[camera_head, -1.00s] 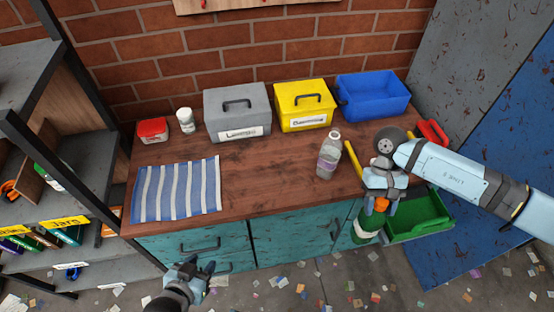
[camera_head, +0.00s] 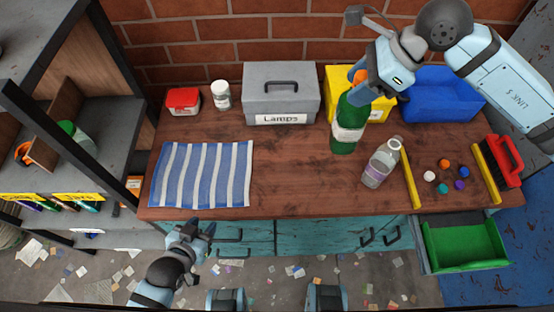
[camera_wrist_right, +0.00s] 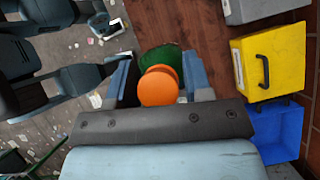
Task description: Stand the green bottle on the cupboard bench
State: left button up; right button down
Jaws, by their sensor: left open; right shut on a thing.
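The green bottle (camera_head: 348,125) has a white label and an orange cap; the cap also shows in the right wrist view (camera_wrist_right: 158,86). My right gripper (camera_head: 362,85) is shut on its top end. The bottle hangs nearly upright over the wooden bench top (camera_head: 295,165), in front of the yellow box. I cannot tell whether its base touches the wood. My left gripper (camera_head: 203,229) is open and empty, low in front of the bench's teal cupboard front (camera_head: 250,240).
A clear bottle (camera_head: 381,163) stands close by at the right. A grey Lamps box (camera_head: 281,92), yellow box (camera_head: 341,78) and blue bin (camera_head: 445,93) line the back. A striped cloth (camera_head: 202,174) lies left. Bare wood lies between cloth and bottles.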

aim_at(344, 132)
jog(key=shift+r, duration=0.2)
notch_tip(344, 132, down, 15)
jog(key=p, duration=0.2)
jog(key=shift+s+r+p, duration=0.1)
jog(key=shift+r+p, duration=0.1)
jog(key=shift+p, duration=0.1)
jog(key=shift+f+p, duration=0.35)
jog(key=shift+f, duration=2.35)
jog(key=shift+c, duration=2.4)
grip_release()
